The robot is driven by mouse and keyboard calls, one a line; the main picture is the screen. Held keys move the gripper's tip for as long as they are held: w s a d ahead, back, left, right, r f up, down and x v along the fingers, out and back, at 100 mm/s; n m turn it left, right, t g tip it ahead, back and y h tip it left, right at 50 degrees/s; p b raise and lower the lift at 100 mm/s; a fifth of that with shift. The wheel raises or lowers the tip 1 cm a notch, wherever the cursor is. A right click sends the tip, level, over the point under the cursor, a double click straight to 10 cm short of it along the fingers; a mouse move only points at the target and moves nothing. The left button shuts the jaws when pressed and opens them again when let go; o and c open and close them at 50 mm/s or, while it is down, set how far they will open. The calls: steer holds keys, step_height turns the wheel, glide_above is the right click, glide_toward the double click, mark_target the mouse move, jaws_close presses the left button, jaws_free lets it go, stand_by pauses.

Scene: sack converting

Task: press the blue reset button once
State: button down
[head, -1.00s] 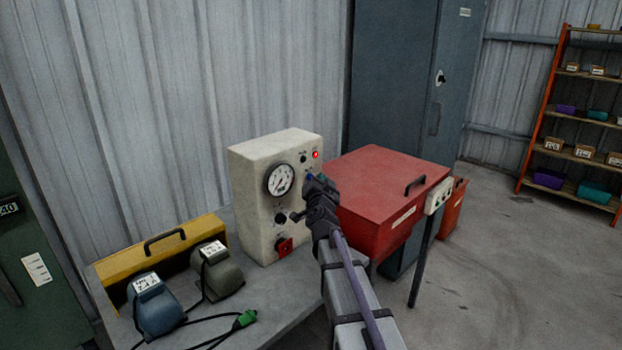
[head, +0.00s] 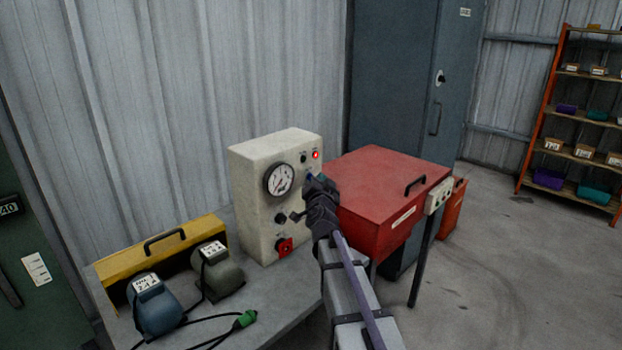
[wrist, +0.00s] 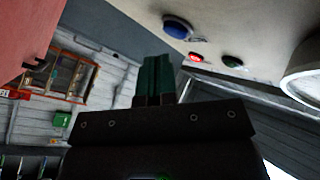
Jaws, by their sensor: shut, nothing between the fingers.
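The blue button (wrist: 178,27) is round and sits on the cream control box (head: 249,166), near the top of the wrist view. My gripper (wrist: 153,68) is shut and empty, its green fingers pointing towards the box face. In the wrist view the fingertips lie just below and left of the blue button, with a visible gap between them in the picture. In the head view my gripper (head: 312,178) is at the right side of the box face and largely covers the button area. A small red lamp (head: 316,155) glows above it; it also shows in the wrist view (wrist: 195,57).
The box also bears a gauge (head: 280,179), a dark knob (head: 280,218) and a red switch (head: 284,246). A red lidded bin (head: 385,185) stands close right of my gripper.

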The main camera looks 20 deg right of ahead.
steer(key=shift+w, duration=0.1)
steer(key=shift+w+a, duration=0.15)
steer(key=shift+w, duration=0.15)
steer(key=shift+w+a, duration=0.2)
steer(key=shift+w, duration=0.2)
stand_by(0.5)
stand_by(0.4)
steer(key=shift+s+d, duration=0.35)
steer(key=shift+s, duration=0.4)
steer(key=s, duration=0.1)
steer(key=s+d, duration=0.1)
steer(key=s, duration=0.1)
steer(key=s+d, duration=0.1)
steer(key=shift+s, duration=0.35)
stand_by(0.4)
